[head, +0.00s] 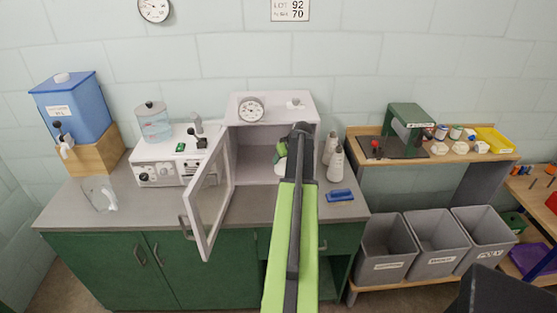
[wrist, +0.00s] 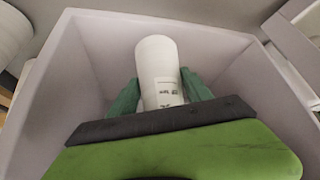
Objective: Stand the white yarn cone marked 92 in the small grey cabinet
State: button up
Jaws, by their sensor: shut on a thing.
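The small grey cabinet (head: 244,138) stands on the counter with its glazed door (head: 207,195) swung open toward me. My gripper (head: 282,152) reaches into its right part, mostly hidden behind my arm. In the wrist view my green fingers (wrist: 160,92) are shut on a white yarn cone (wrist: 157,62), one on each side. The cone carries small dark print that I cannot read. The cabinet's pale inner walls (wrist: 100,45) surround the cone in that view. Whether the cone's base touches the cabinet floor is hidden.
Two white cones (head: 336,165) stand just right of the cabinet, near a blue brush-like item (head: 340,195). A white machine (head: 160,168) stands left of the open door. The door juts over the counter's front edge. The cabinet's left inside looks empty.

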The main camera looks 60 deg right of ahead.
jog(key=shift+w+d, duration=0.75)
jog(key=shift+w, duration=0.25)
jog(key=shift+w+f+b, duration=0.2)
jog(key=shift+f+b, duration=0.3)
jog(key=shift+f, duration=0.05)
jog(key=shift+w+f+b, duration=0.15)
jog(key=shift+f+b, duration=0.35)
jog(key=shift+s+r, duration=0.1)
jog(key=shift+r, duration=0.2)
jog(key=shift+f, duration=0.1)
jog(key=o, duration=1.7)
jog(key=shift+s+r+p, duration=0.1)
jog(key=shift+r+p, duration=0.3)
jog(key=shift+p, duration=0.15)
jog(key=p+v, duration=0.9)
jog(key=v, duration=0.2)
jog(key=shift+s, duration=0.15)
